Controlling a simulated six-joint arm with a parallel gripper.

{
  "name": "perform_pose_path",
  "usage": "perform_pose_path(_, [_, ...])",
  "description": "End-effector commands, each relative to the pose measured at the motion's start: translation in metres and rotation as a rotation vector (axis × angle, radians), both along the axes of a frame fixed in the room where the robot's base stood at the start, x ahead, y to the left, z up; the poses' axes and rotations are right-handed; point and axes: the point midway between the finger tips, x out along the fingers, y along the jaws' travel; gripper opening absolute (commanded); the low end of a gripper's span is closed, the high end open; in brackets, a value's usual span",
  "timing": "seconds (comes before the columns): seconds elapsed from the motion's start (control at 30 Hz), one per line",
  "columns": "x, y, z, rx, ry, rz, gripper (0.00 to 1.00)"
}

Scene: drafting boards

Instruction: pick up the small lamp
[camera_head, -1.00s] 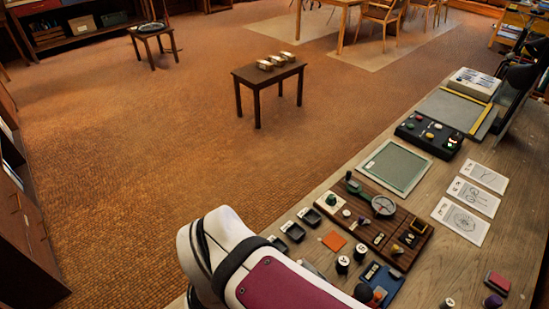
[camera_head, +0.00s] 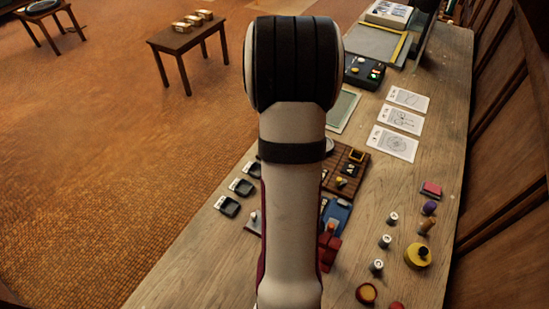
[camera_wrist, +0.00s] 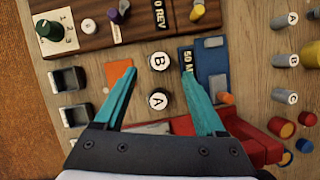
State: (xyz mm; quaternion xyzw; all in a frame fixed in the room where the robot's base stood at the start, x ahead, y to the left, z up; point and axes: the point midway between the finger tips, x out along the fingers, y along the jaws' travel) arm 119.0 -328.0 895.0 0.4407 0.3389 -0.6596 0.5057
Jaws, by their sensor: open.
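I cannot pick out a small lamp with certainty in either view. My gripper (camera_wrist: 158,73) is open in the wrist view, with teal fingers and nothing held between them. Two short knobs with white tops, marked B (camera_wrist: 158,62) and A (camera_wrist: 158,100), show between and below the fingers. A red object (camera_wrist: 252,142) lies beside and partly behind the right finger; it also shows in the head view (camera_head: 326,252), and I cannot tell what it is. My arm hides the gripper and part of the bench in the head view.
A wooden board (camera_wrist: 140,27) with fittings lies at the top of the wrist view, next to a blue plate (camera_wrist: 212,62) and an orange square (camera_wrist: 120,75). Black trays (camera_head: 242,187) line the left edge. Several small knobs stand right. Bare bench (camera_head: 190,270) shows front left.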

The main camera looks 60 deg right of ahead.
Motion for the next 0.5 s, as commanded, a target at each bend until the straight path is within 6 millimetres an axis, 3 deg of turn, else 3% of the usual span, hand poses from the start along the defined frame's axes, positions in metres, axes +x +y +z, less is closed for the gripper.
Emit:
perform_pose_path(0.3, [-0.007, -0.023, -0.043, 0.004, 0.002, -0.001, 0.72])
perform_pose_path(0.5, [-0.007, -0.027, -0.052, 0.000, -0.002, -0.001, 0.72])
